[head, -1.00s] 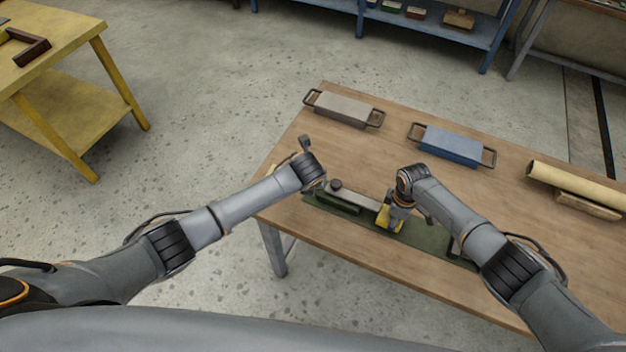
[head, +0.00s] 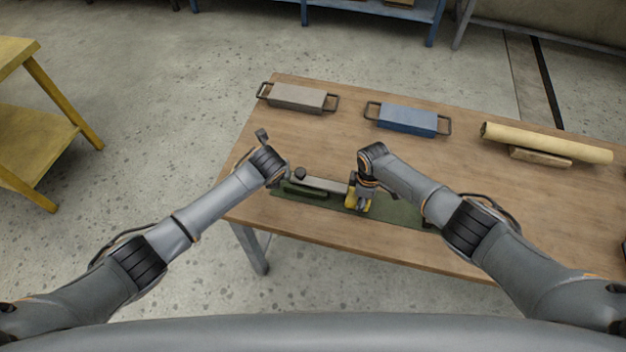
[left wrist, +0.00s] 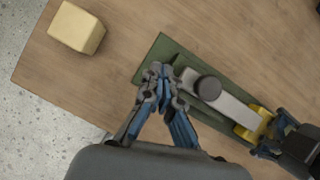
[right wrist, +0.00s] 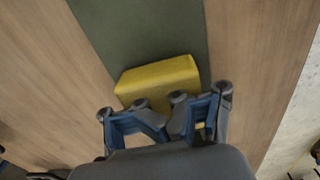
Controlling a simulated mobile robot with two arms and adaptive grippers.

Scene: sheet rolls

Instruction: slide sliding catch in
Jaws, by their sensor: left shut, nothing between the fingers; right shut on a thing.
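The sliding catch is a grey bar (head: 325,184) with a dark round knob (head: 300,173) at its left end, on a green base plate (head: 395,212) near the table's front edge. The bar and knob (left wrist: 208,88) also show in the left wrist view. A yellow piece (right wrist: 158,78) sits at the bar's right end. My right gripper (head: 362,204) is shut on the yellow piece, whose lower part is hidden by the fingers. My left gripper (left wrist: 160,72) is shut and empty, over the plate's left end beside the knob.
A grey block (head: 298,97) and a blue block (head: 407,120), both with end handles, lie farther back on the wooden table (head: 430,165). A cream roll (head: 550,143) lies at the right. A pale yellow block (left wrist: 76,28) sits near the table's left edge.

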